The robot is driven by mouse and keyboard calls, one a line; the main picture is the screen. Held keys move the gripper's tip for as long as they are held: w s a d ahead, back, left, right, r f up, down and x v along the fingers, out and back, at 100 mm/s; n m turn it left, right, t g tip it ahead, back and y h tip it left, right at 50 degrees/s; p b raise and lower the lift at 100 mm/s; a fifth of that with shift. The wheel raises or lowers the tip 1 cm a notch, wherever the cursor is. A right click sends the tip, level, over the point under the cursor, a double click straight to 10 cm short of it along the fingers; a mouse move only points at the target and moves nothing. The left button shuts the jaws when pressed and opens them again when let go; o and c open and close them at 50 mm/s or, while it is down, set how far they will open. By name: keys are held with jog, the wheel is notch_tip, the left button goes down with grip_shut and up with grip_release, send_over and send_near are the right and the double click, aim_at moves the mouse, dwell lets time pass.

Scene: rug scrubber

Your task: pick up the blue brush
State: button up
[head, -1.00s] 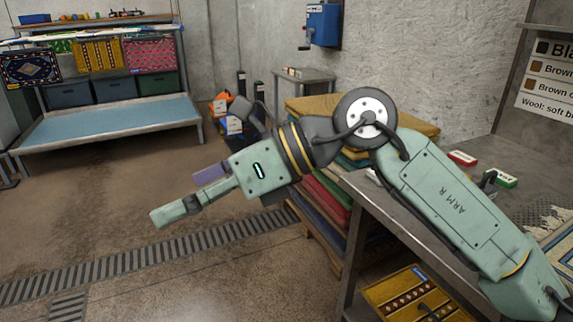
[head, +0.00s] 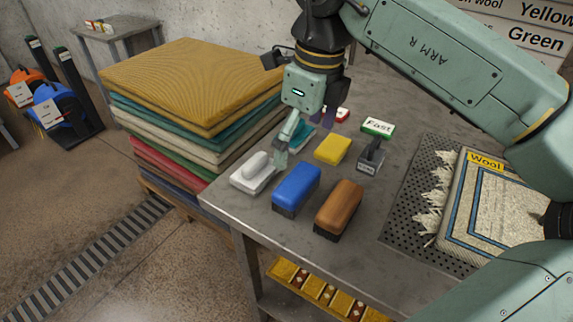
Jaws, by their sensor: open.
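The blue brush (head: 297,187) lies on the metal table (head: 262,225) near its front edge, bristles down. It sits between a white brush (head: 254,173) on its left and a brown brush (head: 339,207) on its right. My gripper (head: 304,138) points down over the table, behind the blue brush and apart from it. Its fingers are spread and I see nothing held between them. A teal object (head: 300,133) is partly hidden behind the fingers.
A yellow sponge-like block (head: 333,149), a dark stamp-like tool (head: 371,158) and a green "Fast" box (head: 378,127) stand behind the brushes. A wool rug sample (head: 495,215) lies at right. Stacked folded rugs (head: 190,95) rise at left, close to the table.

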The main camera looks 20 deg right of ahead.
aim_at(298, 179)
notch_tip(298, 179, down, 5)
jog(key=shift+a+f+p, duration=0.1)
jog(key=shift+a+p, duration=0.05)
jog(key=shift+p, duration=0.25)
jog(key=shift+a+f+p, duration=0.2)
jog(key=shift+f+p, duration=0.85)
jog(key=shift+f, duration=1.7)
jog(key=shift+c, duration=0.2)
jog(key=shift+w, duration=0.1)
jog(key=c, duration=0.9)
jog(key=shift+r, duration=0.2)
